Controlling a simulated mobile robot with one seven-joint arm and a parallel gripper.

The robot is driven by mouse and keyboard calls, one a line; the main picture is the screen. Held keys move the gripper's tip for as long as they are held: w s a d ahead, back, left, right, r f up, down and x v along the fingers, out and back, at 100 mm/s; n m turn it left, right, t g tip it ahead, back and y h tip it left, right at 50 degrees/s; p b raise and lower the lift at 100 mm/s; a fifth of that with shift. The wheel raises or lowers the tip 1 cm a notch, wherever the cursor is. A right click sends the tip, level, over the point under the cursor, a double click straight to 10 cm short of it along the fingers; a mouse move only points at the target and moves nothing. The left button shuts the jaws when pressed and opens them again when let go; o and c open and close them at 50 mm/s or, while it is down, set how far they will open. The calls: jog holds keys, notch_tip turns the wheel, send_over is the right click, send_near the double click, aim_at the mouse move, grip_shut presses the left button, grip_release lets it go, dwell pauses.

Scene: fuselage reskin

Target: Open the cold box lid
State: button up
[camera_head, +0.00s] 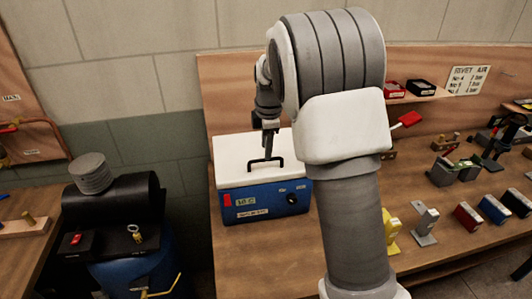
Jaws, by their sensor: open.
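The cold box (262,207) is a blue box with a red switch, small labels and a black knob on its front. It stands on the wooden bench. Its white lid (232,155) lies flat on top and looks closed. A black bar handle (266,162) sits on the lid near its front edge. My gripper (269,147) is open and points down just above the handle. I cannot tell whether the fingers are touching the handle.
My arm covers the middle of the bench (262,262). To its right stand a yellow part (391,232), a grey bracket (426,222) and several coloured blocks. A shelf (420,96) with small bins is behind. A black compressor-like machine (110,215) stands at left.

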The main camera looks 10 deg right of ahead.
jog(key=shift+w+f, duration=0.2)
jog(key=shift+f, duration=0.65)
jog(key=shift+w+f, duration=0.15)
jog(key=shift+f, duration=0.65)
grip_shut()
